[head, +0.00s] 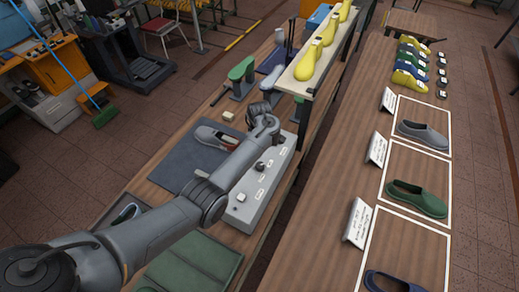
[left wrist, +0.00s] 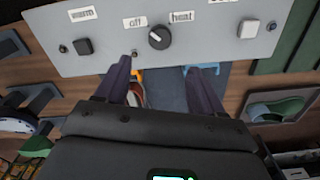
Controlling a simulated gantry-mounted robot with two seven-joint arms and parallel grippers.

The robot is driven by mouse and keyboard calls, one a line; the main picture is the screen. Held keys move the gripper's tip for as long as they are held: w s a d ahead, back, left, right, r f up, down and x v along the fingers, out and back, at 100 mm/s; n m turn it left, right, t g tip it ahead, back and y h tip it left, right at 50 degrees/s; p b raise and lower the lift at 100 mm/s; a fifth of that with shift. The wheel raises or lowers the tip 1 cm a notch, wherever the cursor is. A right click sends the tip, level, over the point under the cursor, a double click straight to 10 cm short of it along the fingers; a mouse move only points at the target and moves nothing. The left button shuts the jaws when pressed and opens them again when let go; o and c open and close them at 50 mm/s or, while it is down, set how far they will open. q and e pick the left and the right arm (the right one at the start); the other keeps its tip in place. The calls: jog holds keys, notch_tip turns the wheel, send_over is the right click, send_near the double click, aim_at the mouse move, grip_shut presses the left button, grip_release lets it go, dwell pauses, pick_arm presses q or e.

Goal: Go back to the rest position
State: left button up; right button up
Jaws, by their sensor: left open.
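My left arm reaches in from the lower left of the head view, across the workbench. Its gripper end (head: 262,112) hangs above the bench near the grey control panel (head: 243,207); the fingertips are hard to make out there. In the left wrist view the two dark fingers of my left gripper (left wrist: 162,72) are spread apart with nothing gripped between them. Beyond them is the panel with a black knob (left wrist: 159,38) between labels reading "off" and "heat". A grey shoe (head: 208,136) lies on the dark mat (head: 180,167), partly hidden behind the arm. My right gripper is not in view.
A shelf (head: 301,83) with yellow shoe lasts (head: 307,66) rises close beyond the gripper. A green stand (head: 241,72) is on the bench. On the right table, a grey shoe (head: 424,135) and a green shoe (head: 416,198) lie in white-outlined areas beside label cards.

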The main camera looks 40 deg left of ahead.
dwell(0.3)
pick_arm(q)
jog(key=s+f+m, duration=0.1)
jog(key=s, duration=0.1)
jog(key=s+d+f+m, duration=0.1)
jog(key=s+f+m, duration=0.1)
jog(key=s+d+f+m, duration=0.1)
jog(key=s+f+m, duration=0.1)
jog(key=s, duration=0.1)
jog(key=shift+d+t+y, duration=0.1)
jog(key=shift+t+y, duration=0.3)
jog(key=s+d+m, duration=0.1)
jog(key=s, duration=0.1)
jog(key=s+d+m, duration=0.1)
jog(key=s, duration=0.1)
jog(key=s+d+m, duration=0.1)
jog(key=shift+s+f+m+t, duration=0.3)
jog(key=shift+s+f+m, duration=0.1)
jog(key=s+d+r+m+t, duration=0.1)
jog(key=s+d+r+m, duration=0.3)
jog(key=s, duration=0.6)
jog(key=s+d+r+m+t+h, duration=0.1)
jog(key=s+d+r+m, duration=0.4)
jog(key=s, duration=0.5)
jog(key=shift+d+m+p, duration=0.3)
jog(key=shift+d+m, duration=0.2)
jog(key=shift+d, duration=0.45)
jog(key=shift+s+r, duration=0.1)
